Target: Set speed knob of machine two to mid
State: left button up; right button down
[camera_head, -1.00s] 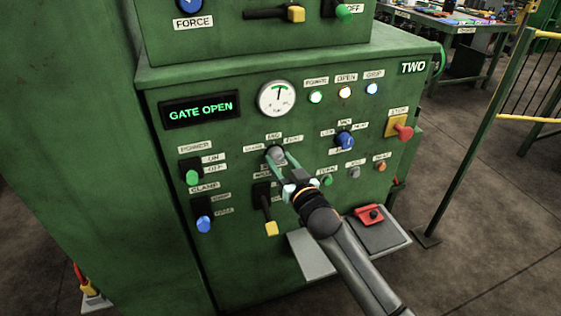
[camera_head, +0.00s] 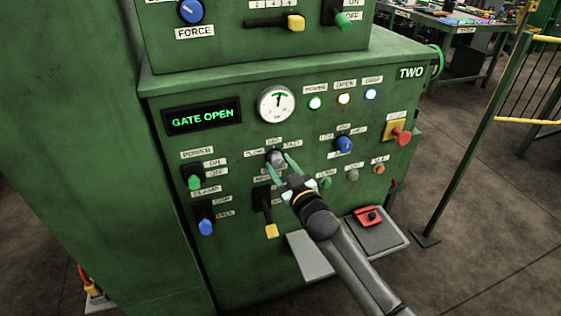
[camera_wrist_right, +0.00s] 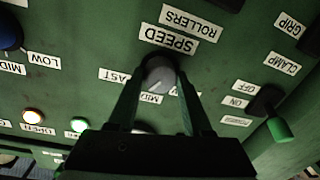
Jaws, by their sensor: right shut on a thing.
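Machine two (camera_head: 330,205) is a green cabinet marked TWO at its upper right. Its grey round speed knob (camera_head: 276,157) sits mid-panel below the dial gauge, with SLOW, MID and FAST labels around its upper side. In the right wrist view the panel appears upside down, and the knob (camera_wrist_right: 160,74) lies between my fingertips beside the SPEED label (camera_wrist_right: 169,39). My right gripper (camera_head: 281,166) is shut on this knob, with one finger on either side. My left gripper is not in view.
A blue selector knob (camera_head: 343,144) and red stop button (camera_head: 402,136) are to the right. A lever with a yellow tip (camera_head: 271,230) is just below. Small buttons lie right of the gripper. A grey shelf (camera_head: 308,257) juts out below. A yellow-green railing (camera_head: 478,130) stands at right.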

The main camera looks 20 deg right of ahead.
jog(key=shift+r+n+p, duration=0.1)
jog(key=shift+n+p, duration=0.3)
jog(key=shift+n, duration=1)
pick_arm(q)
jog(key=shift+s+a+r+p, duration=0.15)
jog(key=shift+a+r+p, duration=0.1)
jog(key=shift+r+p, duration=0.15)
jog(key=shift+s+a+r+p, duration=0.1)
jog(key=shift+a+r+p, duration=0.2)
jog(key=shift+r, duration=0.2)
pick_arm(e)
jog(key=shift+n+g, duration=0.3)
jog(key=shift+n, duration=1.3)
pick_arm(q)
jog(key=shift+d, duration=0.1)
pick_arm(e)
jog(key=shift+c, duration=1.6)
grip_release()
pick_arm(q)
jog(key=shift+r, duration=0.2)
pick_arm(e)
jog(key=s+d, duration=0.1)
jog(key=s, duration=1.1)
jog(key=shift+s+r, duration=0.25)
jog(key=shift+r, duration=0.1)
